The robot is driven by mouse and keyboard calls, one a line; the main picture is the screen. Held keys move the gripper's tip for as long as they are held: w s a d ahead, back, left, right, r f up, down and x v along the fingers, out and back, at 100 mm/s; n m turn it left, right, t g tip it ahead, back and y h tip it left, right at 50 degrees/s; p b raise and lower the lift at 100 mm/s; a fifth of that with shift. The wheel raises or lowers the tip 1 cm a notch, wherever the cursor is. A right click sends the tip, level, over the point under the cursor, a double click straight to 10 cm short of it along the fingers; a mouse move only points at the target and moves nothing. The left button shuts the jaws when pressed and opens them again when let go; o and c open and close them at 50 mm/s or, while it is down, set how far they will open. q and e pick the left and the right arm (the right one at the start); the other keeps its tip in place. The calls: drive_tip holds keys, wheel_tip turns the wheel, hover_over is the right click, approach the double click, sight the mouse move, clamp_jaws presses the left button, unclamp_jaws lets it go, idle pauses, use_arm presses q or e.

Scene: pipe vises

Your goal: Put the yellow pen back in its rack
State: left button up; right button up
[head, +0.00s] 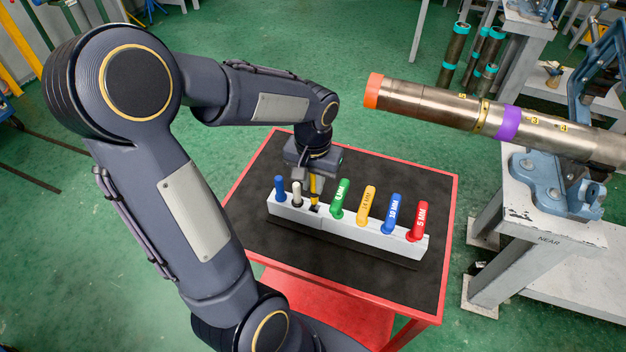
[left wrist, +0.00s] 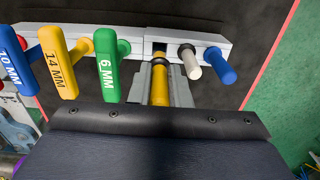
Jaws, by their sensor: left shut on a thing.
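The yellow pen (head: 314,189) is upright in my left gripper (head: 312,179), which is shut on it over the grey rack (head: 345,230). In the left wrist view the yellow pen (left wrist: 160,90) sits between the grey fingers, its dark-ringed end at a dark square opening in the rack (left wrist: 142,40). I cannot tell how deep its lower end is in the slot. The white pen (head: 297,192) and blue pen (head: 280,187) stand in the rack to the left of it, and the green 6 MM tool (head: 340,198) to the right. My right gripper is out of view.
The rack also holds the yellow 14 MM (head: 366,203), blue 10 MM (head: 393,211) and red 5 MM (head: 417,219) tools. It stands on a red cart's black top (head: 260,230). A steel pipe (head: 480,115) in a blue vise (head: 540,178) juts in from the right.

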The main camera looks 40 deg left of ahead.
sight(313, 194)
use_arm(q)
drive_tip(key=shift+f+b, duration=2.6)
drive_tip(key=shift+f, duration=0.65)
idle(1.9)
drive_tip(key=o, duration=0.9)
wheel_tip(313, 194, up, 8)
drive_tip(key=shift+f, duration=0.1)
drive_tip(key=s+d+t+h, duration=0.1)
drive_tip(key=s+d+t, duration=0.1)
drive_tip(key=s+d, duration=0.1)
drive_tip(key=s+d+m+t+h, duration=0.1)
drive_tip(key=s+d, duration=0.2)
drive_tip(key=s, duration=0.2)
drive_tip(key=s+d+r+m+t+h, duration=0.1)
drive_tip(key=s+d+t, duration=0.1)
drive_tip(key=s+d, duration=0.2)
drive_tip(key=shift+s+r+t+h, duration=0.1)
drive_tip(key=shift+s+t+h, duration=0.1)
drive_tip(key=shift+t+h, duration=0.15)
